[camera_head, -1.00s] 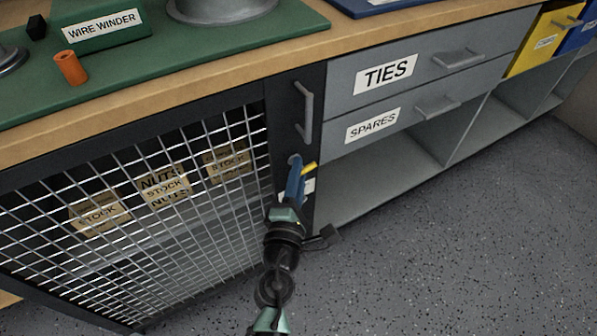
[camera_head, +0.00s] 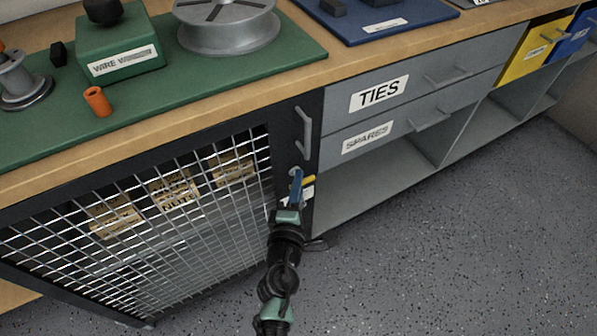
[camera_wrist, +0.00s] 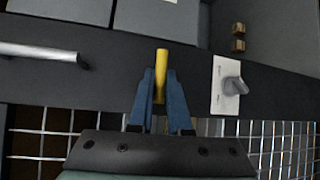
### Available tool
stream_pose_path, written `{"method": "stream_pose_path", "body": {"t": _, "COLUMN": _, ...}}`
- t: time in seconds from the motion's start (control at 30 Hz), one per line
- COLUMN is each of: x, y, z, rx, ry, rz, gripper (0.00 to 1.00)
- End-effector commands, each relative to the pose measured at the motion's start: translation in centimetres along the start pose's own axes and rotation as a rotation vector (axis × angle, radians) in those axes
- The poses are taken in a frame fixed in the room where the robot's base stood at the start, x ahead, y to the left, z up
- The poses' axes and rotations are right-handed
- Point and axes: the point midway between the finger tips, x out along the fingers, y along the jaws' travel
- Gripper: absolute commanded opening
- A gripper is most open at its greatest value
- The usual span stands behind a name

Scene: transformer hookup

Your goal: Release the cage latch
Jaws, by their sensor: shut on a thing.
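The mesh cage door (camera_head: 150,215) is on the bench front, with a dark frame and a grey bar handle (camera_head: 303,132). A yellow piece (camera_head: 308,180), which looks like the cage latch, sits on the dark frame below that handle. My gripper (camera_head: 296,183) reaches up to it. In the wrist view, my blue fingers (camera_wrist: 160,95) are shut on the yellow piece (camera_wrist: 161,75), whose end sticks out beyond the fingertips. The handle (camera_wrist: 40,52) shows at left. A white plate with a grey knob (camera_wrist: 235,86) is at right, apart from my fingers. The latch's base is hidden.
Grey drawers marked TIES (camera_head: 380,93) and SPARES (camera_head: 368,137) adjoin the cage on the right, with open shelves below. The bench top (camera_head: 200,95) overhangs above, with a green mat and wire winder (camera_head: 122,58). The speckled floor (camera_head: 440,260) is clear.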

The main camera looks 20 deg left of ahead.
Motion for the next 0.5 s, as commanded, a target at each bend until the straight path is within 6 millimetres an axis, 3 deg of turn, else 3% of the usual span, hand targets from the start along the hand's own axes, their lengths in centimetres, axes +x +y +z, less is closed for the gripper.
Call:
{"method": "stream_pose_path", "body": {"t": 0.47, "x": 0.02, "y": 0.07, "z": 0.03, "rx": 0.030, "ry": 0.006, "rz": -0.018, "gripper": 0.00}}
{"method": "stream_pose_path", "body": {"t": 0.5, "x": 0.02, "y": 0.08, "z": 0.03, "rx": 0.030, "ry": 0.006, "rz": -0.018, "gripper": 0.20}}
